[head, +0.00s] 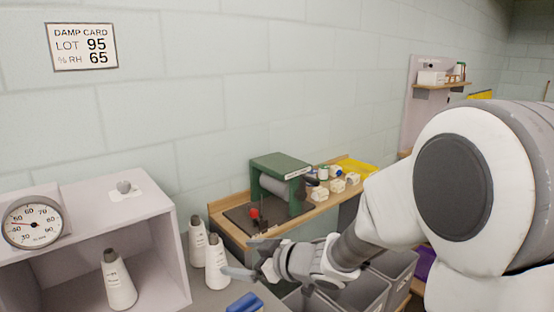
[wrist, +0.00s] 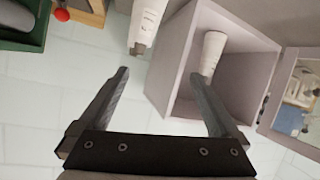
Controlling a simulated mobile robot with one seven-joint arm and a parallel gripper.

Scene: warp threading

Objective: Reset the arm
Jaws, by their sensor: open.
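My gripper (head: 243,258) is open in the head view, close to the right of two white cones. In the wrist view my gripper (wrist: 159,73) has its two dark fingers spread, with nothing held between them. One white cone (head: 197,242) with a grey top stands on the grey bench. A second white cone (head: 215,264) stands beside it, close to my fingertips. In the wrist view a white cone (wrist: 147,18) shows beyond the fingertips, apart from them. Another cone (head: 117,282) stands inside the open pale cabinet (head: 165,202); it also shows in the wrist view (wrist: 213,48).
A round dial gauge (head: 32,223) and a small grey piece on a card (head: 124,188) sit on the cabinet. A green machine (head: 280,165) with a red knob (head: 254,213) stands behind my gripper. Grey bins (head: 395,268) lie right. A blue object (head: 244,303) is at the front.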

